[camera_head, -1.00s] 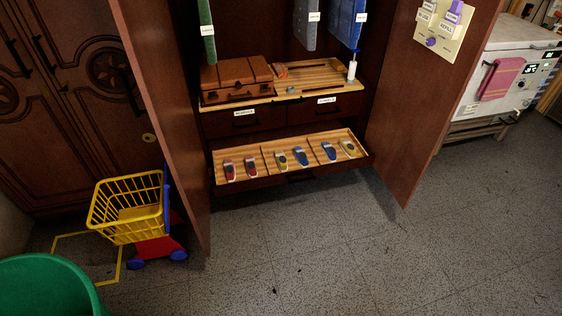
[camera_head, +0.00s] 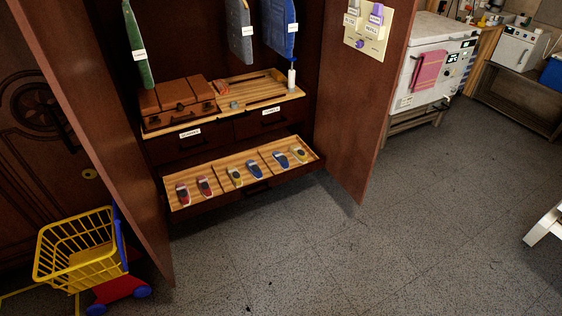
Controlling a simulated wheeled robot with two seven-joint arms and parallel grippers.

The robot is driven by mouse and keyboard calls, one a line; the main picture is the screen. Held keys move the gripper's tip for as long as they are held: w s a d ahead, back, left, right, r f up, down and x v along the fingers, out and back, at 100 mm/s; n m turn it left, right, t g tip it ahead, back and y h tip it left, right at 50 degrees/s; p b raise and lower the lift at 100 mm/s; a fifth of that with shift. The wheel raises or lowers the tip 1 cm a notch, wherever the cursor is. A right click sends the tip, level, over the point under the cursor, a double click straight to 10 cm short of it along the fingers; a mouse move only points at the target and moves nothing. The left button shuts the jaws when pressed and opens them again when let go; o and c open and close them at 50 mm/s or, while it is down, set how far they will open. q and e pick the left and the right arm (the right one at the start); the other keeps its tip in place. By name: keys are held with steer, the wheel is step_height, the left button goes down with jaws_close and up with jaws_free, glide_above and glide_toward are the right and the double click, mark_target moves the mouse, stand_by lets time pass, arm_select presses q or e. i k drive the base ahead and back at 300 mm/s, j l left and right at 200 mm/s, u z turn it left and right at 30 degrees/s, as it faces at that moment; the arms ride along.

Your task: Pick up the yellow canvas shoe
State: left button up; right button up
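Two yellow canvas shoes lie in the open bottom drawer (camera_head: 219,205) of the wardrobe. One yellow shoe (camera_head: 235,177) is in the middle compartment, left of a blue shoe (camera_head: 254,169). The other yellow shoe (camera_head: 299,155) is in the right compartment, right of another blue shoe (camera_head: 281,159). Two red shoes (camera_head: 205,186) are in the left compartment. Neither of my grippers is in view.
Open wardrobe doors stand at the left (camera_head: 105,130) and right (camera_head: 367,110) of the drawer. A yellow toy cart (camera_head: 72,262) is at the lower left. A brown case (camera_head: 177,100) sits on the shelf above. The floor in front is clear.

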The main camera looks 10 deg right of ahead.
mark_target(233, 172)
steer(key=u, duration=0.3)
steer(key=i+l+u, duration=0.2)
steer(key=i+u, duration=0.25)
steer(key=i+l+u, duration=0.2)
steer(key=u, duration=0.25)
steer(key=l, duration=0.1)
